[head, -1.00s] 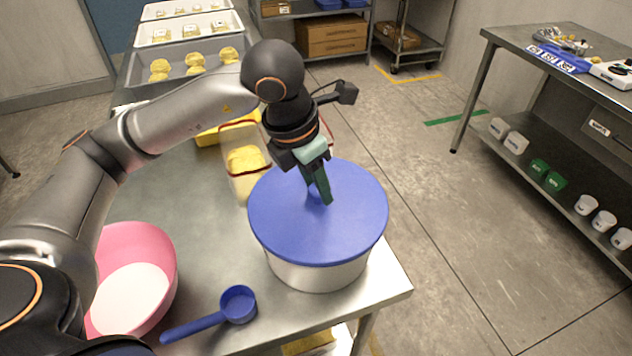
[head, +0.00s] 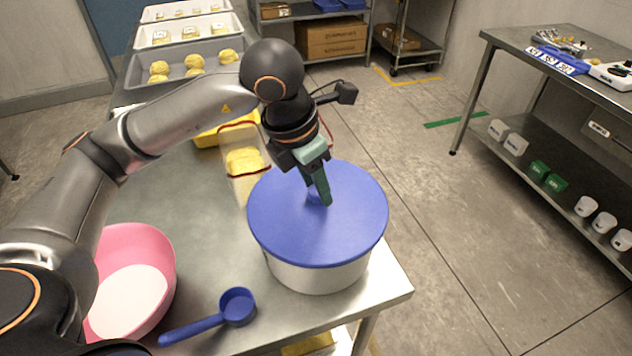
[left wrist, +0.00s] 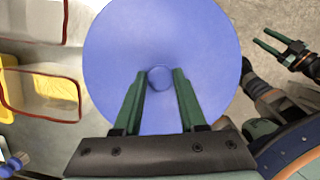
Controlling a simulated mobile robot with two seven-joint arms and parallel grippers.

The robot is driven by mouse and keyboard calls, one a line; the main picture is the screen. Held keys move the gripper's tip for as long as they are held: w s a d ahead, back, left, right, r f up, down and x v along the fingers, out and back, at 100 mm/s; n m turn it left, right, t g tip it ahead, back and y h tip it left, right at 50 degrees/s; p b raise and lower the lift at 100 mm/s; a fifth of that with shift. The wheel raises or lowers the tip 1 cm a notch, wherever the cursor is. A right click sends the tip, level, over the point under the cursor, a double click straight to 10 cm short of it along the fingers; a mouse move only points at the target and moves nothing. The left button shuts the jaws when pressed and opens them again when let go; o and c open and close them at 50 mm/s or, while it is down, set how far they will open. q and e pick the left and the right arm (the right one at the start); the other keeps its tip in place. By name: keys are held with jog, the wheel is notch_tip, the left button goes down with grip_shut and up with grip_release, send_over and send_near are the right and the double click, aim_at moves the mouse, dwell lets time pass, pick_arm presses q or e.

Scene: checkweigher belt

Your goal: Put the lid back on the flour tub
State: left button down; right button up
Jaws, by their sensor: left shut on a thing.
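The round blue lid (head: 280,220) lies level over the top of the white flour tub (head: 318,276) near the table's front right corner. It covers the tub's mouth, and I cannot tell whether its rim is fully seated. My left gripper (head: 324,196) comes down from above and is shut on the lid's small central knob (left wrist: 159,78). In the left wrist view its green fingers stand on both sides of the knob. My right gripper (left wrist: 266,40) shows at the right edge of that view, its fingers apart and empty, away from the lid.
A pink bowl (head: 162,262) and a blue scoop (head: 237,305) are on the steel table (head: 185,190), left of the tub. A clear container with yellow contents (head: 246,162) stands behind the tub. Trays of dough (head: 190,68) are farther back. Another bench (head: 560,80) stands across the aisle.

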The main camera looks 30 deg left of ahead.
pick_arm(q)
jog(key=shift+f+b, duration=0.2)
jog(key=shift+b, duration=0.35)
dwell(0.9)
grip_release()
dwell(0.8)
jog(key=shift+r, duration=0.1)
jog(key=shift+r+p, duration=2.45)
jog(key=shift+r, duration=1.05)
jog(key=shift+c, duration=0.2)
jog(key=shift+f, duration=0.1)
grip_shut()
